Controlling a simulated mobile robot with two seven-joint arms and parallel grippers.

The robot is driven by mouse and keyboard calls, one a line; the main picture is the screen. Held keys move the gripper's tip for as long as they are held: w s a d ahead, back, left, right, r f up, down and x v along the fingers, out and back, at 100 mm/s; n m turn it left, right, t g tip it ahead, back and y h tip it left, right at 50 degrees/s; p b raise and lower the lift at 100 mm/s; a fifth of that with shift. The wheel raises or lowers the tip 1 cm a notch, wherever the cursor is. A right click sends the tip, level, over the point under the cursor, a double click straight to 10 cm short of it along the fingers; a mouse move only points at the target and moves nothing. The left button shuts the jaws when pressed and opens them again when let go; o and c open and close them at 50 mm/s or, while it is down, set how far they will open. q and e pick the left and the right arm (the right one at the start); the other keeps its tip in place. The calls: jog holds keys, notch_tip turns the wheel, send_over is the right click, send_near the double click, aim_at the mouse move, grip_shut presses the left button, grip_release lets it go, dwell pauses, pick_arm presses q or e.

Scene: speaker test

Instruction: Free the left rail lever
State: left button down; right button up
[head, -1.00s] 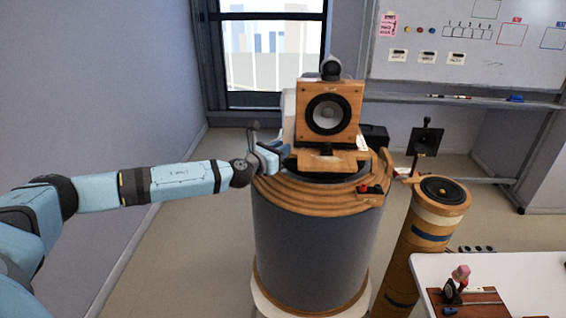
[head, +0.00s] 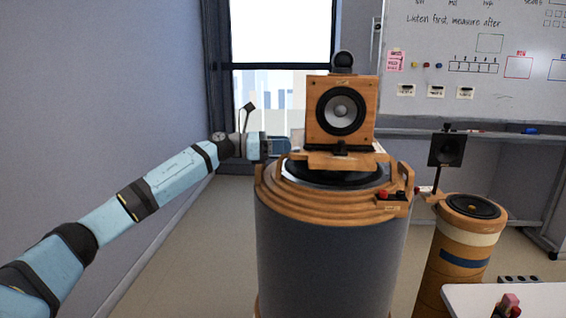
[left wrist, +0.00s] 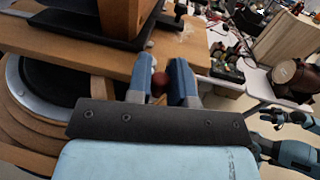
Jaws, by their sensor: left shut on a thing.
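My left gripper (head: 281,146) is at the left side of the wooden platform (head: 318,161) under the speaker. In the left wrist view its two blue fingers (left wrist: 162,80) are shut on a small dark red knob (left wrist: 159,85), which I take for the left rail lever's end. The rest of the lever is hidden by the fingers and the gripper body. The wooden speaker (head: 339,112) stands upright on the platform, above the round stepped base (head: 290,195).
A black panel on a stand (head: 447,149) and a wooden column (head: 455,250) stand right of the base. A white table (head: 540,297) is at the lower right. The wall is on the left, with open floor (head: 190,245) between it and the base.

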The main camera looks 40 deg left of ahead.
pick_arm(q)
jog(key=shift+w+f+m+g+h+b, duration=0.15)
jog(key=shift+m+g+h+b, duration=0.3)
jog(key=shift+m+g+h, duration=0.45)
pick_arm(e)
jog(key=shift+a+f, duration=0.1)
jog(key=shift+f, duration=0.25)
pick_arm(q)
jog(key=shift+g, duration=0.3)
pick_arm(e)
jog(key=shift+w+r, duration=0.1)
jog(key=shift+r, duration=0.15)
pick_arm(q)
jog(key=c, duration=1.3)
grip_release()
jog(key=shift+o, duration=1.3)
pick_arm(e)
jog(key=shift+f, duration=0.15)
pick_arm(q)
jog(key=shift+a, duration=0.1)
